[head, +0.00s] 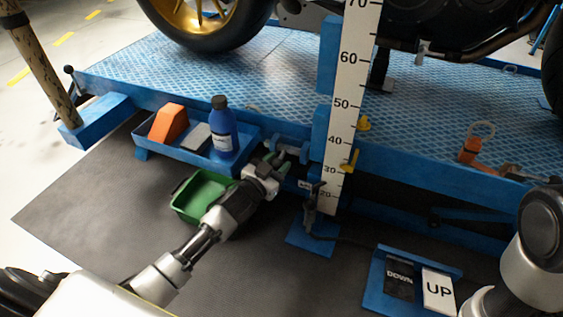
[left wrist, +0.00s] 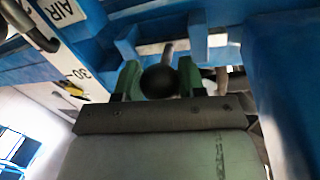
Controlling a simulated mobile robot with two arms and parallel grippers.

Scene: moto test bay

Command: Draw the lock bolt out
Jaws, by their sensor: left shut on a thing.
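The lock bolt shows in the left wrist view as a round black knob (left wrist: 158,82), with a short grey rod behind it running toward the blue frame. My left gripper (head: 277,162) is at the front edge of the blue lift, just left of the height scale. Its green fingers (left wrist: 158,72) stand one on each side of the knob and are shut on it. In the head view the fingers hide most of the bolt. How far the rod sits in its bracket cannot be told. My right arm shows at the right edge, but its gripper is out of view.
The white height scale (head: 346,100) stands close right of my left gripper, with yellow pointers (head: 349,160). A blue tray (head: 180,152) with a blue bottle (head: 222,130) and orange wedge (head: 168,123) is left. A green bin (head: 198,196) sits below. DOWN/UP pedals (head: 437,292) are front right.

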